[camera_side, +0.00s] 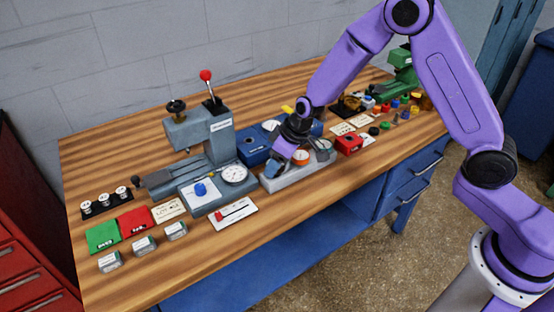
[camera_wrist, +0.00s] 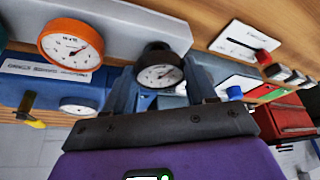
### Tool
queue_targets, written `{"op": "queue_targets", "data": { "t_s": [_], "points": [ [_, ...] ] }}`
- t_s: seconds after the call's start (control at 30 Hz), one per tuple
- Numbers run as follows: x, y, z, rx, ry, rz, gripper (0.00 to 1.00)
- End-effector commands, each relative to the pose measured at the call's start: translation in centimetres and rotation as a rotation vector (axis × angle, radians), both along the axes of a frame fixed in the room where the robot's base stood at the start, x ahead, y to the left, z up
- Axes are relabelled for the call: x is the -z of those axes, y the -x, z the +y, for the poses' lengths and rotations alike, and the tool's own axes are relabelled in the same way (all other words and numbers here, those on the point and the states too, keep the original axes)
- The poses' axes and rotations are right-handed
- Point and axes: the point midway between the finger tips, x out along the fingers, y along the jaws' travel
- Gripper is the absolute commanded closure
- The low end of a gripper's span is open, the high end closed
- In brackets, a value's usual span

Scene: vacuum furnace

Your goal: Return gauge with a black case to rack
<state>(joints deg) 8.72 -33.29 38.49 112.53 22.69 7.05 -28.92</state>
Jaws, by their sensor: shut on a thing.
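The gauge with a black case (camera_wrist: 160,72) has a white dial and sits between the two fingers of my gripper (camera_wrist: 163,92) in the wrist view. My gripper is shut on it. In the side view my gripper (camera_side: 275,167) points down at the left end of the long light-grey rack (camera_side: 288,180), and its fingers hide the black gauge. The rack also shows in the wrist view (camera_wrist: 118,22), close to the gauge. I cannot tell whether the gauge touches it. An orange gauge (camera_side: 300,157) stands on the rack beside my gripper; it also shows in the wrist view (camera_wrist: 72,43).
A grey press with a red-knobbed lever (camera_side: 218,150) and a dial gauge (camera_side: 234,174) stands left of the rack. A blue box (camera_side: 255,148) is behind it. A red box (camera_side: 349,144) is to the right. A white card with a red slider (camera_side: 234,213) lies in front.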

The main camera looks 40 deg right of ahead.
Motion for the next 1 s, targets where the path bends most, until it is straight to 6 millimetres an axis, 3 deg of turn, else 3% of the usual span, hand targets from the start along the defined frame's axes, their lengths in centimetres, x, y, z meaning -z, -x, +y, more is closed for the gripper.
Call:
{"op": "queue_targets", "data": {
  "t_s": [1.0],
  "points": [
    [0.90, -0.03, -0.04, 0.001, 0.000, 0.000, 0.77]
  ]
}}
